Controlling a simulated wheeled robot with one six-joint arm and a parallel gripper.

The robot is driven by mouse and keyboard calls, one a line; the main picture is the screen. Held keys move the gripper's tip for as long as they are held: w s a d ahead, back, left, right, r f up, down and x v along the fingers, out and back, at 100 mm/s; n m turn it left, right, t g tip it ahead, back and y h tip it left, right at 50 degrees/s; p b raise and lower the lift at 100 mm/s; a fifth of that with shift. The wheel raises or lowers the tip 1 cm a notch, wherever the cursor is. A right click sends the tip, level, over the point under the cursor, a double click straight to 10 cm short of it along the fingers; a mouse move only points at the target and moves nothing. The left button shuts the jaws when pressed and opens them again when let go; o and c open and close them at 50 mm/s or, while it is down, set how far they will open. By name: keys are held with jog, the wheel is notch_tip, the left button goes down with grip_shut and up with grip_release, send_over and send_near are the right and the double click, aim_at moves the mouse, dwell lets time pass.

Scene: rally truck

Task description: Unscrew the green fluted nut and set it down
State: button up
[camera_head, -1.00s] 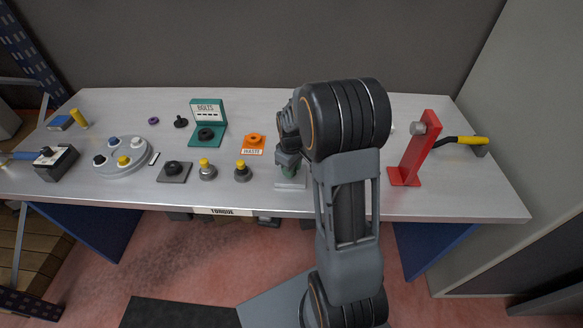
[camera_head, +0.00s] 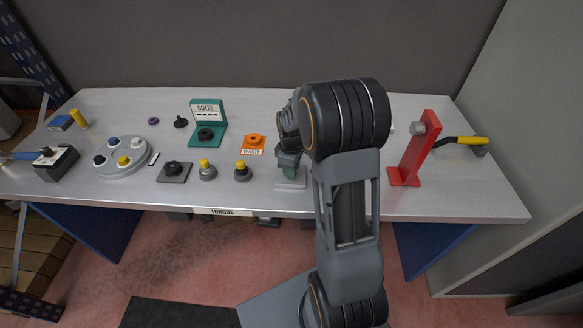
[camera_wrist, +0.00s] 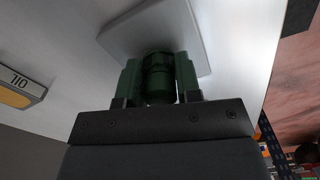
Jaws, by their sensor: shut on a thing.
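The green fluted nut (camera_wrist: 158,78) sits between the two fingers of my gripper (camera_wrist: 157,82) in the wrist view, and the fingers are shut on it. Behind it in that view is a pale square plate (camera_wrist: 196,22). In the head view my gripper (camera_head: 289,168) points down at the bench over the pale plate (camera_head: 291,185), near the front edge. A bit of green shows there between the fingers. My arm hides part of this spot. I cannot tell whether the nut is still on its thread.
An orange waste holder (camera_head: 253,143) and a green bolts stand (camera_head: 208,127) are behind. A red bracket (camera_head: 412,155) stands to the right.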

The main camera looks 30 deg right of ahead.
dwell(0.3)
jog(key=shift+n, duration=0.9)
jog(key=shift+n, duration=0.9)
jog(key=shift+n, duration=0.9)
jog(key=o, duration=0.6)
jog(key=shift+c, duration=0.2)
